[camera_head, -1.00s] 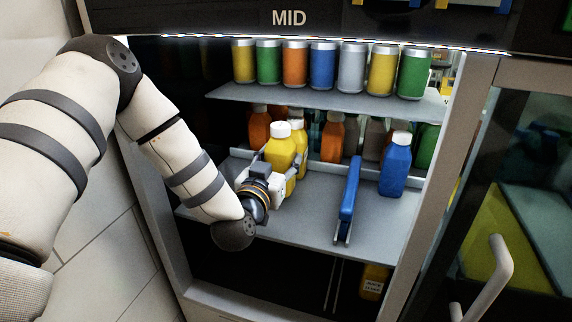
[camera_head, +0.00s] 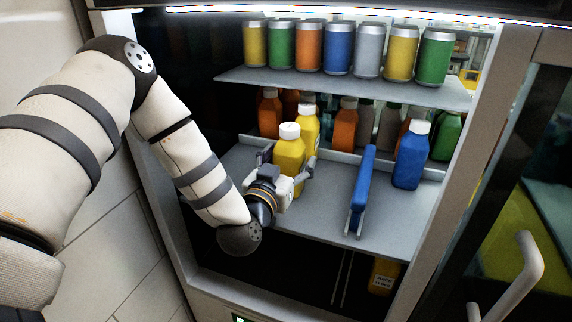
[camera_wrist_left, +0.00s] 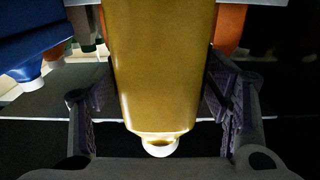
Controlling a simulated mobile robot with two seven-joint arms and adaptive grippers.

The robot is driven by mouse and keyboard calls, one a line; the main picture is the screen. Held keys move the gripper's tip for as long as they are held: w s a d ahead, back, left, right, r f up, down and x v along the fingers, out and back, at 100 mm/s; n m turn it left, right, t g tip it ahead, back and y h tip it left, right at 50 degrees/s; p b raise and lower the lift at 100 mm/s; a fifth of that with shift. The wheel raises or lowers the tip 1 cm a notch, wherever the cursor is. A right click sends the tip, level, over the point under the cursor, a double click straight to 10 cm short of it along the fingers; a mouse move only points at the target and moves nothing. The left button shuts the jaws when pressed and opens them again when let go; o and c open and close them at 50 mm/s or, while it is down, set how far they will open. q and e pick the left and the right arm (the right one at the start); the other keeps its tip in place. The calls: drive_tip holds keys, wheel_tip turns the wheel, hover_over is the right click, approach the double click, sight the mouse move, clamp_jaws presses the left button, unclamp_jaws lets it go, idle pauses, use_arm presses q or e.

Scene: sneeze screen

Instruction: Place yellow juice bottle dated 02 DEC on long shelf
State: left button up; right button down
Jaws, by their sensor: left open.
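A yellow juice bottle (camera_head: 289,155) with a white cap stands upright on the middle shelf (camera_head: 320,208) of the open cabinet. A second yellow bottle (camera_head: 309,122) stands close behind it. No date is readable on either. My left gripper (camera_head: 287,163) is open in front of the nearer bottle, one finger on each side. In the left wrist view, which is upside down, the bottle (camera_wrist_left: 162,65) fills the space between the spread fingers, with gaps at its lower sides. My right gripper is not in view.
A blue divider (camera_head: 362,190) stands on the shelf to the right, with a blue bottle (camera_head: 411,156) beyond it. Orange bottles (camera_head: 344,130) stand behind. Cans (camera_head: 339,50) line the shelf above. The shelf front is bare.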

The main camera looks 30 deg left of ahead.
use_arm(q)
drive_tip(key=p+v, duration=0.1)
drive_tip(key=v, duration=1.1)
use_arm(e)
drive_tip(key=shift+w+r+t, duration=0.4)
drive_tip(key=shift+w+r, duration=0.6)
